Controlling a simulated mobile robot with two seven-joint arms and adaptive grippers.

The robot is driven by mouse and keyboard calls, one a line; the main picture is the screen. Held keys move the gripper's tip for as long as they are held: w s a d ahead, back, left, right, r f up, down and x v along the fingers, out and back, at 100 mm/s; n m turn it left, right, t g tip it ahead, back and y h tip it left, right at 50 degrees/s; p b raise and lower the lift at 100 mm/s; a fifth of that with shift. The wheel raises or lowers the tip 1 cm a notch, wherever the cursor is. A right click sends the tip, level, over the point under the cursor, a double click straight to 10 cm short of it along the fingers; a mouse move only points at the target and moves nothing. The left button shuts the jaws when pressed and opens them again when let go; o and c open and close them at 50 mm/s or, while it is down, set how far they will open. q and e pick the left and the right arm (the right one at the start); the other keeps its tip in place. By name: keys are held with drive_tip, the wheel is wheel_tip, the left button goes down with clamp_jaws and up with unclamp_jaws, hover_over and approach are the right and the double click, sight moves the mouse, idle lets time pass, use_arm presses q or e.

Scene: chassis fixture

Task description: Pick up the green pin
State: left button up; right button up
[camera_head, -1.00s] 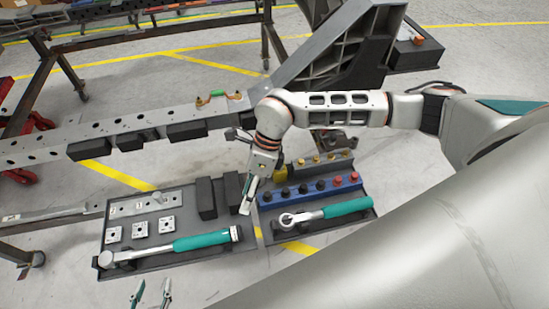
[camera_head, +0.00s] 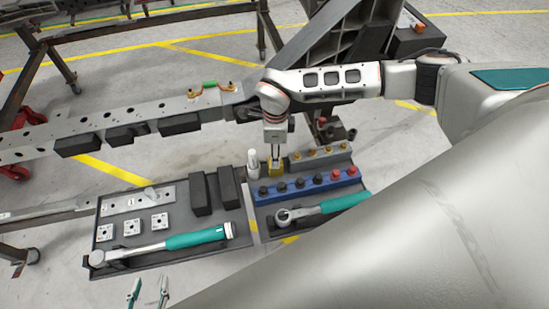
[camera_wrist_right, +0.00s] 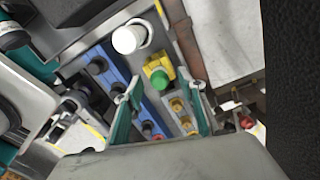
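The green pin (camera_wrist_right: 158,79) stands in a yellow holder block (camera_wrist_right: 161,66) in the right wrist view, its round green top facing the camera. The holder also shows in the head view (camera_head: 276,166), where I cannot make out the pin. My right gripper (camera_wrist_right: 165,90) is open, with its teal-padded fingers apart on either side of the pin's line; nothing is between them that I can see as held. In the head view the right gripper (camera_head: 275,143) points down above the yellow holder. My left gripper (camera_head: 148,291) is open and empty at the bottom edge.
A white cylinder (camera_wrist_right: 129,39) stands beside the yellow holder. A blue rack (camera_head: 312,187) with black and red knobs and a grey rack (camera_head: 320,156) with brass pieces are close by. A torque wrench (camera_head: 160,246) lies in the left tray. A perforated beam (camera_head: 90,127) runs behind.

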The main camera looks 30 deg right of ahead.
drive_tip(key=shift+s+f, duration=0.1)
drive_tip(key=shift+f, duration=0.8)
clamp_jaws()
drive_tip(key=shift+r, duration=0.55)
use_arm(q)
drive_tip(key=shift+d+r+p, duration=0.25)
drive_tip(key=shift+r+p, duration=0.7)
drive_tip(key=shift+p, duration=0.4)
use_arm(e)
wheel_tip(320, 180, up, 19)
